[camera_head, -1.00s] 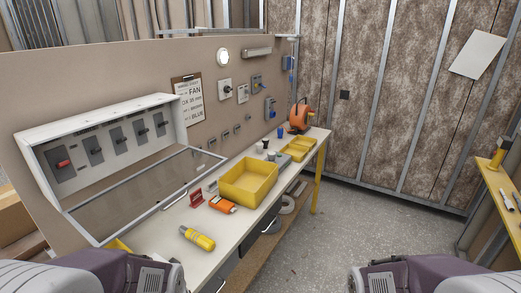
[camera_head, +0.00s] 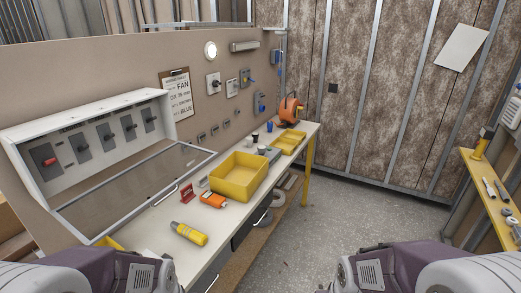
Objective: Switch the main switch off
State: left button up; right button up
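A white switch panel box (camera_head: 92,117) stands at the left on the workbench, against the board. Its glass-fronted lid (camera_head: 135,190) is swung down and open. Inside is a row of several grey switches. The leftmost switch has a red handle (camera_head: 50,162); the others have black handles, such as this one (camera_head: 108,138). I cannot read the labels above them. My two arms show at the bottom left and bottom right, both apart from the panel. Neither gripper's fingers are in view.
The workbench (camera_head: 222,220) holds a yellow bin (camera_head: 239,178), a yellow-handled tool (camera_head: 189,234), an orange tool (camera_head: 213,200) and a small red object (camera_head: 186,192). An orange reel (camera_head: 289,109) stands at the far end. Another yellow bench (camera_head: 490,185) is at the right. The floor between is clear.

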aim_at(51, 161)
jog(key=u, duration=1.55)
